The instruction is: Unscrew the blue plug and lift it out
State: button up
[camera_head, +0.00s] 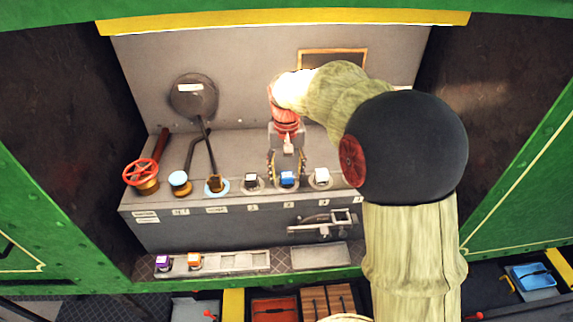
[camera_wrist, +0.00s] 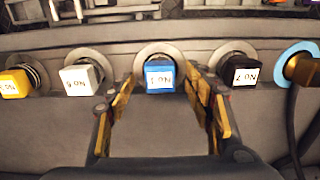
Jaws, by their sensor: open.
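The blue plug (camera_head: 288,179) sits in its round grey socket in the row along the front of the grey box. In the wrist view the blue plug (camera_wrist: 160,77) is in the middle, with a white label on its face. My gripper (camera_head: 287,170) is above and behind the plug in the head view, pointing down. In the wrist view my gripper (camera_wrist: 159,88) is open, with one brass-coloured finger to each side of the plug. A gap shows between the plug and both fingers. The plug's threaded part is hidden.
A black plug (camera_wrist: 240,73) and a white plug (camera_wrist: 82,77) flank it closely; a yellow plug (camera_wrist: 14,83) is farther out. Levers and a red handwheel (camera_head: 141,173) stand at left. Below, a rack (camera_head: 240,262) holds purple and orange plugs. A latch (camera_head: 322,222) protrudes from the front.

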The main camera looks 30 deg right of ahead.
jog(key=shift+f, duration=0.4)
grip_shut()
dwell(0.6)
jog(key=shift+a+r+n+p, duration=0.1)
jog(key=shift+n+p, duration=0.3)
jog(key=shift+n, duration=1.7)
